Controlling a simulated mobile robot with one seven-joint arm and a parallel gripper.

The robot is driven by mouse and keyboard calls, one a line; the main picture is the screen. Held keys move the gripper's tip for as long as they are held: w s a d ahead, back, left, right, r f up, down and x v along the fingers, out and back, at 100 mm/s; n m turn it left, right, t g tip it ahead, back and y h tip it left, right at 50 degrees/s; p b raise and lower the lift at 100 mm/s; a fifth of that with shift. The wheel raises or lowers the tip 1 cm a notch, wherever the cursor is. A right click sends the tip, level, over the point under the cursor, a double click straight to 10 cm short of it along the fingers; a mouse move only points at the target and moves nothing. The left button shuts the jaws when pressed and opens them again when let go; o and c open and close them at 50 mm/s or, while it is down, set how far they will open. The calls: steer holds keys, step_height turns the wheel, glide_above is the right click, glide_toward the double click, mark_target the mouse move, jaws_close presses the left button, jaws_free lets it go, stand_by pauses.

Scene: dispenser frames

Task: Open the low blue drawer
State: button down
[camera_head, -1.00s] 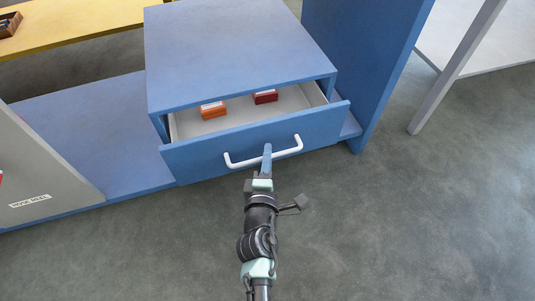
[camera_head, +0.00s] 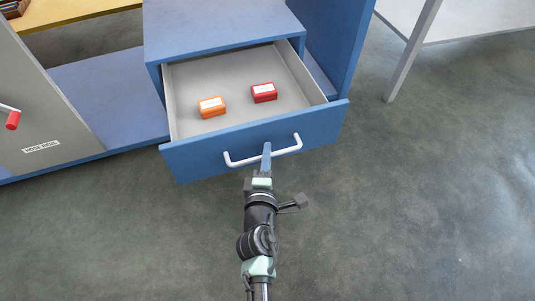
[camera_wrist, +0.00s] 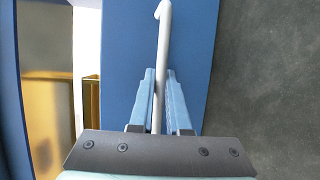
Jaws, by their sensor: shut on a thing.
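The low blue drawer (camera_head: 200,158) is pulled well out of its blue cabinet (camera_head: 222,22). Its grey inside shows an orange box (camera_head: 212,107) and a red box (camera_head: 264,92). The drawer's white bar handle (camera_head: 286,151) runs across the front panel. My gripper (camera_head: 266,157) is at the middle of the handle, shut on it. In the wrist view, the two blue fingers (camera_wrist: 161,100) lie on either side of the white handle (camera_wrist: 164,35), against the blue front panel (camera_wrist: 120,50).
A grey panel (camera_head: 50,110) with a label and a red-tipped handle (camera_head: 12,120) stands at the left. A blue upright panel (camera_head: 345,40) is right of the cabinet, with a grey table leg (camera_head: 412,52) beyond. The floor (camera_head: 420,200) at the right is clear.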

steer(key=c, duration=0.9)
jaws_free()
steer(key=p+v, duration=0.1)
steer(key=v, duration=1.2)
steer(key=shift+p, duration=0.35)
steer(key=shift+w, duration=0.1)
